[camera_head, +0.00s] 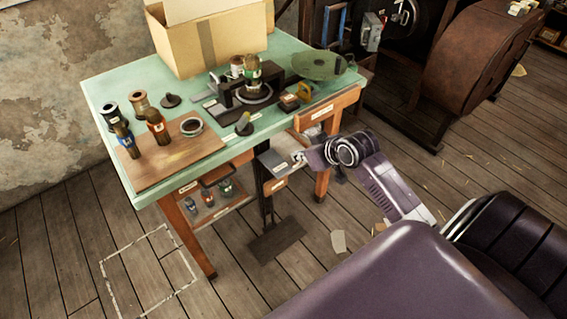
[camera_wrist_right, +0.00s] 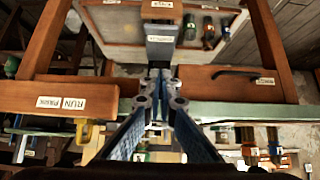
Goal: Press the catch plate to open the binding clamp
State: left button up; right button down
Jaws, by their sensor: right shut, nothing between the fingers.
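A grey metal plate with a small white label (camera_head: 272,159) sticks out below the bench's front edge; it looks like the catch plate. It also shows in the wrist view (camera_wrist_right: 160,47), straight beyond the fingertips. My right gripper (camera_head: 299,158) is shut and empty, just right of this plate. In the wrist view its fingertips (camera_wrist_right: 158,76) overlap the plate's near end; I cannot tell whether they touch it. My left gripper is out of view.
A drawer (camera_head: 328,108) is right of the plate. A dark pedal-like plate (camera_head: 277,240) is near the floor.

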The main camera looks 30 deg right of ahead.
jog(key=shift+w, duration=0.15)
send_over(278, 165)
jog(key=s, duration=0.3)
notch_tip(278, 165, down, 7)
jog(key=shift+d+r, duration=0.15)
jog(key=shift+r, duration=0.05)
notch_tip(278, 165, down, 3)
jog(key=shift+r, duration=0.2)
jog(key=shift+f, duration=0.8)
